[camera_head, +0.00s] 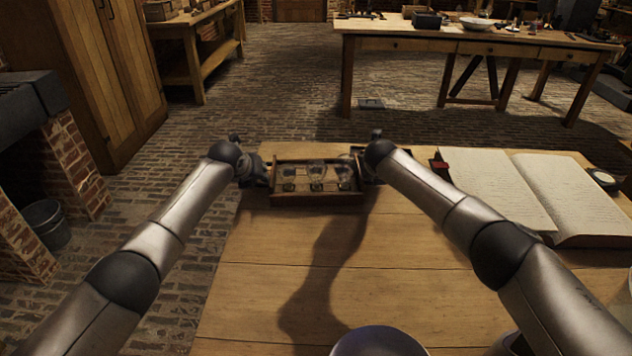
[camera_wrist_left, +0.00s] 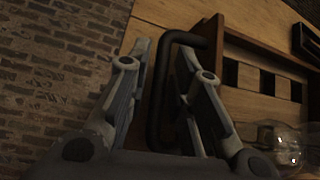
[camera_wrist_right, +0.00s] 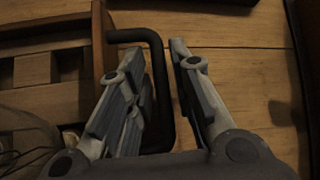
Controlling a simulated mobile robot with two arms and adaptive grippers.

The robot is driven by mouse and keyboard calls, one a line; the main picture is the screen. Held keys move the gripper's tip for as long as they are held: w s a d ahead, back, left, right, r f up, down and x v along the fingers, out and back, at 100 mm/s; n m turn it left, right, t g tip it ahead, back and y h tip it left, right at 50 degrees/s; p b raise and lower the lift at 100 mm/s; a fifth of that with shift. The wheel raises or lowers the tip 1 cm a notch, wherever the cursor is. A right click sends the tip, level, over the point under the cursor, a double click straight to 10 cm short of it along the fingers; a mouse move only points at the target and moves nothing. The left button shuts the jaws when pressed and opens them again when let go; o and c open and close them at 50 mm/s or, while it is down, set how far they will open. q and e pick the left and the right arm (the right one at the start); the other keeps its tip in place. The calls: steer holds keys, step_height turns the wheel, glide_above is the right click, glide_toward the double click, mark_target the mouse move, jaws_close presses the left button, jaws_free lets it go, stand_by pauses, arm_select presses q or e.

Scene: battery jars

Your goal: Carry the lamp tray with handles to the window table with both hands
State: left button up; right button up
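The lamp tray (camera_head: 318,199) is a shallow wooden box with several clear glass bulbs, at the far left part of the near table, and it appears to rest there. My left gripper (camera_head: 256,172) is at its left end; in the left wrist view the open fingers (camera_wrist_left: 170,75) stand on either side of the black handle (camera_wrist_left: 156,110). My right gripper (camera_head: 366,165) is at its right end; in the right wrist view its open fingers (camera_wrist_right: 155,75) straddle the other black handle (camera_wrist_right: 158,90). No window shows, so I cannot tell which table is the window table.
An open book (camera_head: 545,195) lies right of the tray on the near table (camera_head: 300,265). A long table (camera_head: 400,32) with a white bowl stands at the back right. A workbench (camera_head: 200,17) and wooden cabinet (camera_head: 110,75) are back left.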

arm_select(q)
jaws_close()
arm_select(e)
jaws_close()
arm_select(q)
steer(key=shift+r, duration=0.25)
arm_select(e)
steer(key=shift+r, duration=0.2)
